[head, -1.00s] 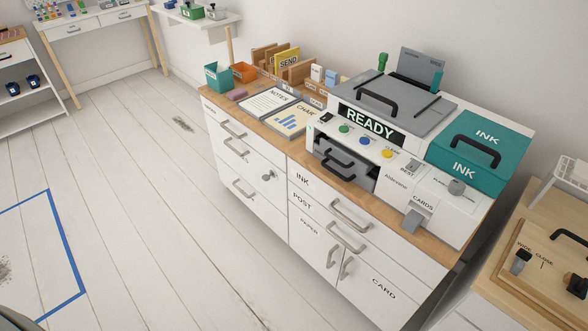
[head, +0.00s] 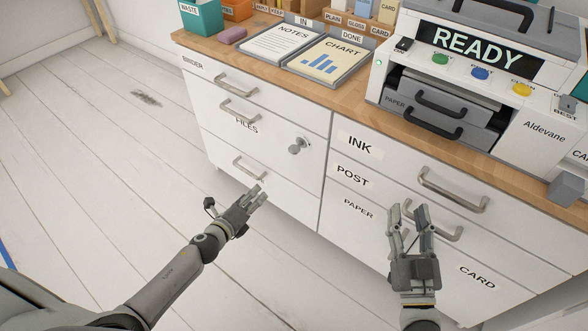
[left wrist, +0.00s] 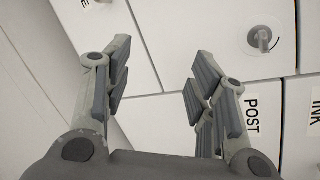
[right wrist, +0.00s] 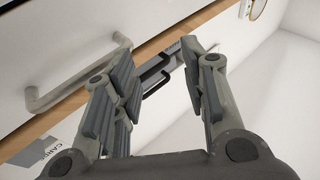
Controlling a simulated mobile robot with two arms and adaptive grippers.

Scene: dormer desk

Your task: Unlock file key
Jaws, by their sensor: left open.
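The file key (head: 297,147) is a small grey key in a round lock on the white front of the left cabinet, right of the FILES label (head: 246,126). It also shows at the upper right of the left wrist view (left wrist: 263,40). Its exact turn is too small to tell. My left gripper (head: 260,194) is open and empty, below and left of the key, apart from it, in front of the lowest drawer handle's area. My right gripper (head: 408,208) is open and empty in front of the POST and PAPER fronts; its spread fingers show in the right wrist view (right wrist: 160,65).
Drawer handles (head: 240,112) stick out from the left cabinet. The right cabinet has an INK drawer handle (head: 452,190). The printer (head: 545,135) and the chart board (head: 340,50) stand on the wooden top. The floor (head: 90,180) to the left is clear.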

